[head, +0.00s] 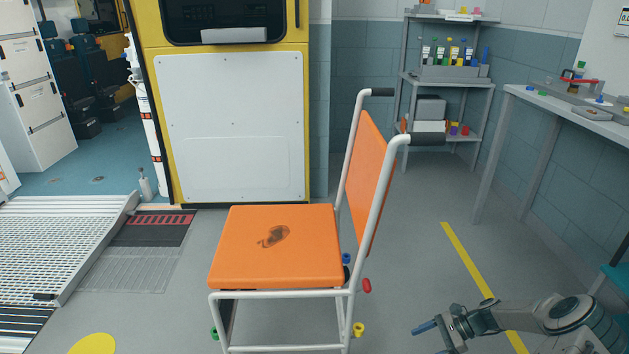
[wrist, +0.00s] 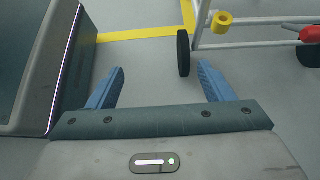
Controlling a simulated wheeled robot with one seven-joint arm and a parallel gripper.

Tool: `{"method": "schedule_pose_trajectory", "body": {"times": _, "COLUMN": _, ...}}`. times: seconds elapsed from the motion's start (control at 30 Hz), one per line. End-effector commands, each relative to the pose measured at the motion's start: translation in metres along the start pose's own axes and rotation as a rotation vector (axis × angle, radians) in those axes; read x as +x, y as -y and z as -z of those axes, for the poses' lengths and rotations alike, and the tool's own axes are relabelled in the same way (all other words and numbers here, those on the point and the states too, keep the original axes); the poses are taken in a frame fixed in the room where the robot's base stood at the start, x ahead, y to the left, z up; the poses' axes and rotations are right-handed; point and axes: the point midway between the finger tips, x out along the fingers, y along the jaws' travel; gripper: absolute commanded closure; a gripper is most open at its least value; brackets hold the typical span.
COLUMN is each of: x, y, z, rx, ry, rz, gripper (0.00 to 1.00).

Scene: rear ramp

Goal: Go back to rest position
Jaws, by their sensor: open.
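My gripper (head: 432,332) is at the lower right of the head view, low over the floor to the right of the orange chair. In the wrist view, my gripper (wrist: 160,88) has its two blue fingers spread apart with only grey floor between them. It is open and empty. It touches nothing that I can see.
The orange chair (head: 277,246) with a dark stain on its seat stands in the middle. A metal ramp (head: 62,240) lies at left. A side table (head: 570,115) and a shelf (head: 447,80) stand at right. Floor with a yellow line (head: 470,263) is clear between chair and table.

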Motion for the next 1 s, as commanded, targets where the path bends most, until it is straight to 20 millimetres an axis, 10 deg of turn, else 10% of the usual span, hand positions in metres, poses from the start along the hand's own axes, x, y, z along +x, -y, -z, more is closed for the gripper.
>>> {"method": "schedule_pose_trajectory", "body": {"times": 0.57, "x": -0.040, "y": 0.004, "z": -0.096, "rx": -0.186, "ry": -0.165, "rz": -0.139, "gripper": 0.25}}
{"method": "schedule_pose_trajectory", "body": {"times": 1.0, "x": -0.106, "y": -0.011, "z": -0.272, "rx": -0.516, "ry": -0.440, "rz": -0.352, "gripper": 0.25}}
